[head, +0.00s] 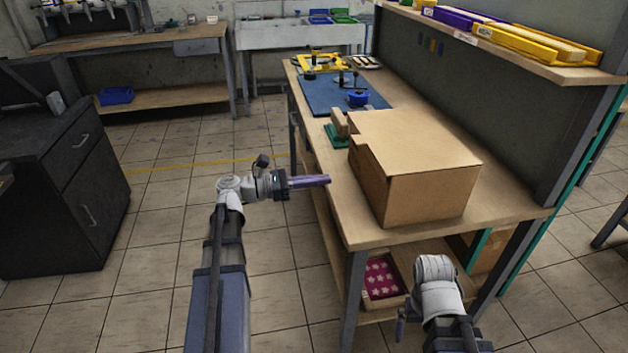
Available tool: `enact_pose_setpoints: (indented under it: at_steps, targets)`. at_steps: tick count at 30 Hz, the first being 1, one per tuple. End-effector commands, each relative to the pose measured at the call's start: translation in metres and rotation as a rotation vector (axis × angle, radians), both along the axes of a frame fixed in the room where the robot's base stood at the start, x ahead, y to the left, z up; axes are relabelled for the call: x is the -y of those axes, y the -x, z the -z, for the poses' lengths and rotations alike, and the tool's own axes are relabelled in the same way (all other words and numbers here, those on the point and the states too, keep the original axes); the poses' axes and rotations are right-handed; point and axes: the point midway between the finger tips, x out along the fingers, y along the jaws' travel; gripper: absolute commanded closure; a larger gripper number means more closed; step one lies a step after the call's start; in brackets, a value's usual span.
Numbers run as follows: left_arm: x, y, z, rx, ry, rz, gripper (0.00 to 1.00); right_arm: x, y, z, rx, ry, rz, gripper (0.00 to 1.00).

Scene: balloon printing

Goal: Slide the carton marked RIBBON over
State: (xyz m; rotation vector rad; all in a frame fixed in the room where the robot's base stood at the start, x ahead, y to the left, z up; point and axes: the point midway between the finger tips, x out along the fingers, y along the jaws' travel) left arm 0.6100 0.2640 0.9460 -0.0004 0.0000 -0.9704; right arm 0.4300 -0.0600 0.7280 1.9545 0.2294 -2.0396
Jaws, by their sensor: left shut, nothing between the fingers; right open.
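A large brown cardboard carton (430,196) sits upright on the near end of the wooden workbench (362,232). No RIBBON marking is readable on the faces I see. My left gripper (326,180) is shut and empty, its purple fingers pointing right at the bench's left edge, a little left of the carton and apart from it. My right gripper (402,322) is low in front of the bench's near end, below the carton. It is open, but mostly hidden behind my own wrist.
Behind the carton lie a green-based wooden piece (338,130), a blue mat (330,95) and a blue roll (358,98). A raised shelf (500,50) holds yellow and purple trays. A lower shelf holds a box with pink star-patterned contents (382,280). A dark cabinet (70,190) stands left.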

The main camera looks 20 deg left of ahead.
Motion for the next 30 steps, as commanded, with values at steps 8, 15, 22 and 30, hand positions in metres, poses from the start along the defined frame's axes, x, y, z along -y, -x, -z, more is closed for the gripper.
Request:
enact_pose_setpoints:
  at_steps: [8, 15, 22, 30]
  targets:
    - [0.047, -0.032, 0.000, 0.000, 0.000, 0.003, 1.00, 0.000, 0.000, 0.000, 0.000, 0.000, 0.000, 0.00]
    - [0.070, -0.048, 0.000, 0.000, 0.000, 0.001, 1.00, 0.000, 0.000, 0.000, 0.000, 0.000, 0.000, 0.00]
    - [0.077, -0.053, 0.000, 0.000, 0.000, 0.000, 1.00, 0.000, 0.000, 0.000, 0.000, 0.000, 0.000, 0.00]
    - [0.077, -0.053, 0.000, 0.000, 0.000, 0.000, 1.00, 0.000, 0.000, 0.000, 0.000, 0.000, 0.000, 0.00]
